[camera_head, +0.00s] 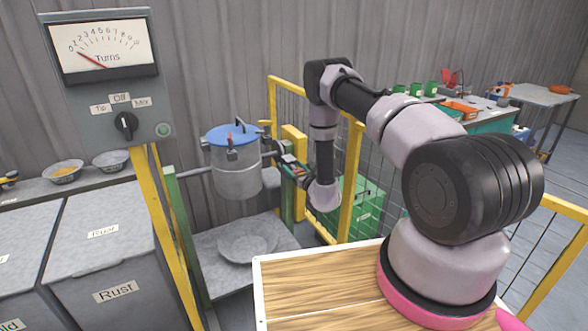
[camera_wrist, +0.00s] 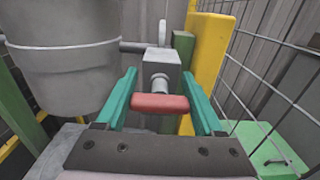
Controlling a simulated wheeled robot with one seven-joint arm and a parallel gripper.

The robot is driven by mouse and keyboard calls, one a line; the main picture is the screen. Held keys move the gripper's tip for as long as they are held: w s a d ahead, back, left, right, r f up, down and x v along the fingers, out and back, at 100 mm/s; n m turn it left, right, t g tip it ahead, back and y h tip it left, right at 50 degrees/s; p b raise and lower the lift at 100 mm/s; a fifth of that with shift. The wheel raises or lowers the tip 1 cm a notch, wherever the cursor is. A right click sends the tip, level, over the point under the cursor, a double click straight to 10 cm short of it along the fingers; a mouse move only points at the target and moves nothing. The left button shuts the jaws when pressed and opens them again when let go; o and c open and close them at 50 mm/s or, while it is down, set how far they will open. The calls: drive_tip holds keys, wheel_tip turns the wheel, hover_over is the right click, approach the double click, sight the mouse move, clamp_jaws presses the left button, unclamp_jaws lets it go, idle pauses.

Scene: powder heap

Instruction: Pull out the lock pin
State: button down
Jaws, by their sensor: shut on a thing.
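The lock pin has a red crossbar handle (camera_wrist: 160,104) and a short grey shaft behind it that runs into a grey block (camera_wrist: 157,65). My gripper (camera_wrist: 159,76) has its teal fingers at the two ends of the red handle and is shut on it. In the head view my gripper (camera_head: 287,164) is at the right side of the grey drum (camera_head: 236,176), by the yellow post. The drum hangs upright with a blue lid (camera_head: 232,133) on it. The far end of the pin is hidden in the block.
A yellow post (camera_wrist: 208,60) and wire mesh fence stand close on the right. A grey dish (camera_head: 247,241) sits below the drum. A control box (camera_head: 103,75) with a turns dial and knob is at left. A green crate (camera_head: 360,206) lies behind the fence.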

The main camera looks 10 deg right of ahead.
sight(299, 172)
drive_tip(key=shift+v, duration=1.65)
drive_tip(key=shift+f, duration=0.15)
unclamp_jaws()
drive_tip(key=shift+s, duration=0.1)
drive_tip(key=shift+s+d, duration=0.1)
drive_tip(key=v, duration=1)
drive_tip(key=shift+s, duration=0.3)
